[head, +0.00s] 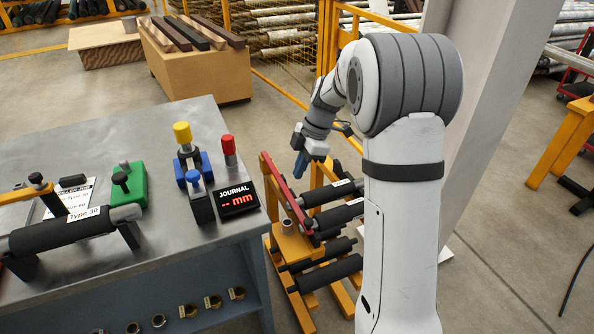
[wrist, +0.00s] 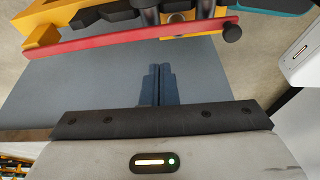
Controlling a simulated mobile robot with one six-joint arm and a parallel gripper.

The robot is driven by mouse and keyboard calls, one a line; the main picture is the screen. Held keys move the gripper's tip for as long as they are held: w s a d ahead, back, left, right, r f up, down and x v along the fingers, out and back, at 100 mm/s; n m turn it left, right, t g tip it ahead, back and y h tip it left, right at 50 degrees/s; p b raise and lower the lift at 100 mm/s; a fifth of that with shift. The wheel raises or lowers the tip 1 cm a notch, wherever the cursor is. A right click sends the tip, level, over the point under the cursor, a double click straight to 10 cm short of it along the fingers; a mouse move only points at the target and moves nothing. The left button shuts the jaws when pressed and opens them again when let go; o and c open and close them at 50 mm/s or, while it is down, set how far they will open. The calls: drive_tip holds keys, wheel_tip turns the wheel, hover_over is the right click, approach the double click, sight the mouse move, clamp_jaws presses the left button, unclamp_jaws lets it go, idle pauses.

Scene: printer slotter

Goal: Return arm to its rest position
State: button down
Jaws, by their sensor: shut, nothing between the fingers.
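My arm (head: 405,150) is bent over, with its end hanging down beside the roller rack. The red bar (wrist: 130,42) runs across the view beyond the fingertips. Whether the fingers touch the bar cannot be told; they look apart from it.
The yellow rack (head: 290,245) holds several black rollers below my gripper. The grey workbench (head: 130,260) at left carries a Type 30 roller (head: 65,235), colored fixtures and a journal display (head: 236,200). A yellow mesh fence (head: 275,40) stands behind.

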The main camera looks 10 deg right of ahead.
idle(0.3)
drive_tip(key=s+r+m+t+h+p, duration=0.1)
drive_tip(key=s+r+m+p, duration=0.3)
drive_tip(key=s, duration=0.5)
drive_tip(key=s+d+r+m+t+h+p, duration=0.1)
drive_tip(key=s+r+m+p, duration=0.3)
drive_tip(key=s+r+m, duration=0.4)
drive_tip(key=s+r+m+t+h+p, duration=0.1)
drive_tip(key=s+r+m+p, duration=0.3)
drive_tip(key=s, duration=0.6)
wheel_tip(320, 180, up, 2)
drive_tip(key=m, duration=0.3)
drive_tip(key=shift+d+m+h, duration=0.35)
drive_tip(key=shift+m+h, duration=0.05)
